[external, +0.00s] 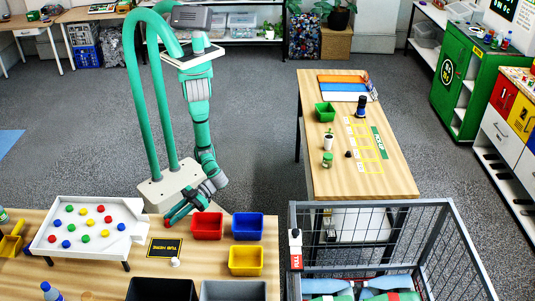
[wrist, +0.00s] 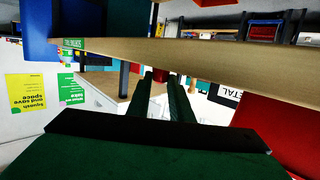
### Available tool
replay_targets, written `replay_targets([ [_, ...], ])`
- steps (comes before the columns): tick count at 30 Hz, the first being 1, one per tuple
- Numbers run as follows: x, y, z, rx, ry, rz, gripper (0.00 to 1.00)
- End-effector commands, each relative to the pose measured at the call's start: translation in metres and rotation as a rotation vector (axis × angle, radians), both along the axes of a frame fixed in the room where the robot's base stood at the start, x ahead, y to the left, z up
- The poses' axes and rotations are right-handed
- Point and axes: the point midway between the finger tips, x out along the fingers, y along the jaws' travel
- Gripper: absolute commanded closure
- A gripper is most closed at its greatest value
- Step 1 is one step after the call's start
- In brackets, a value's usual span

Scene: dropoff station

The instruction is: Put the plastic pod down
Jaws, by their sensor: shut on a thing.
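My gripper (external: 170,219) hangs low at the back edge of the near table (external: 209,262), left of the red bin (external: 207,226). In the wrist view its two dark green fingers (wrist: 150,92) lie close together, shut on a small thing. I take this to be the plastic pod; a small reddish-brown patch (wrist: 160,75) shows between the fingertips, too small to make out. A wooden board edge (wrist: 190,51) crosses the wrist view just above the fingers.
A blue bin (external: 248,226), a yellow bin (external: 247,261) and a dark sign (external: 164,248) are on the near table. A white tray with coloured balls (external: 88,227) stands left. A wire cage cart (external: 385,240) is right. A small white thing (external: 175,262) lies by the sign.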

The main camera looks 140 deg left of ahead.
Motion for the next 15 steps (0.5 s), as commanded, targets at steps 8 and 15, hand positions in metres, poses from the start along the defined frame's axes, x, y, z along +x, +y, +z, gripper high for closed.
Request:
replay_targets([
  [8,0.0001,0.0,-0.0024,0.0,0.001,0.0,1.0],
  [15,0.0001,-0.0001,-0.0016,0.0,0.0,0.0,0.62],
])
